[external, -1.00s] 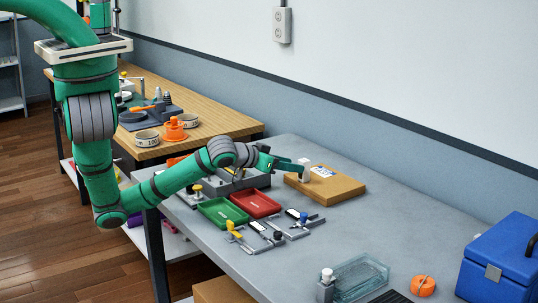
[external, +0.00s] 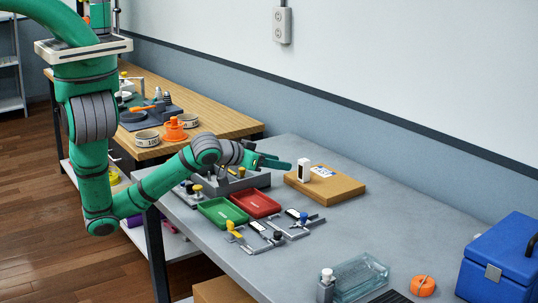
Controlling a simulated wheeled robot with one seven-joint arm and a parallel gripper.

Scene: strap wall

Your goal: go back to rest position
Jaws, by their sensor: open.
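My gripper (external: 284,164) is in the air above the grey table (external: 345,222), to the left of a small white block with a dark mark (external: 304,171). The white block stands upright on a tan box (external: 330,187) with a label on its top. A gap shows between my fingers and the block, and nothing is seen in the gripper. The gap between the two fingers is too small to make out well. My arm reaches in from the left, over the table's near edge.
A green tray (external: 221,211), a red tray (external: 255,203) and small strap fixtures (external: 259,238) lie below my arm. A grey holder (external: 240,183) stands under my wrist. A glass dish (external: 361,275), an orange roll (external: 423,286) and a blue toolbox (external: 502,258) are at the right.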

